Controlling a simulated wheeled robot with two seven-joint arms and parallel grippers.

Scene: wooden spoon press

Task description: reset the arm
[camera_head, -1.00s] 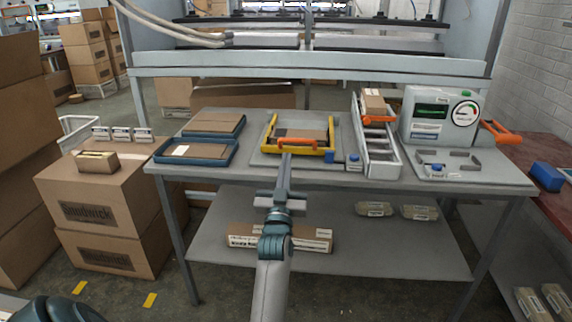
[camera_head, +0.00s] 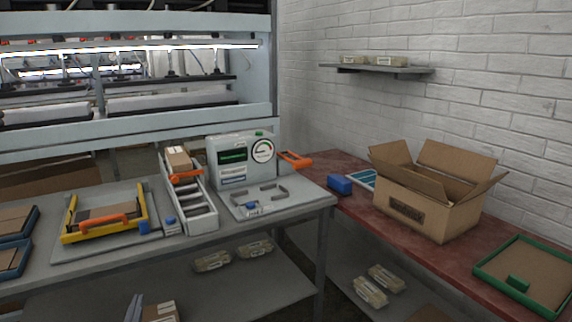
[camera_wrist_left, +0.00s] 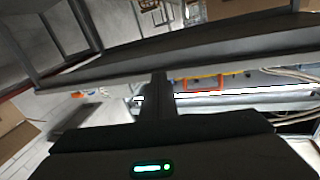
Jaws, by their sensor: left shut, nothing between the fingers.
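My left gripper (camera_head: 134,308) shows only as its narrow blue-grey tips at the bottom edge of the head view, below the front edge of the grey workbench. It is shut and empty. In the left wrist view its dark closed fingers (camera_wrist_left: 158,95) stand up from the wrist body, with nothing between them. The rest of the left arm is out of the head view. My right gripper is not in view. The yellow frame with an orange handle (camera_head: 104,217) lies on the workbench, apart from the gripper.
The grey workbench (camera_head: 285,222) also carries a parts rack (camera_head: 203,215), a gauge box (camera_head: 232,172) and blue trays (camera_head: 14,262) at the left. On the red table (camera_head: 335,170) at the right stand an open carton (camera_head: 415,212) and a green tray (camera_head: 505,292). Packs lie on lower shelves.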

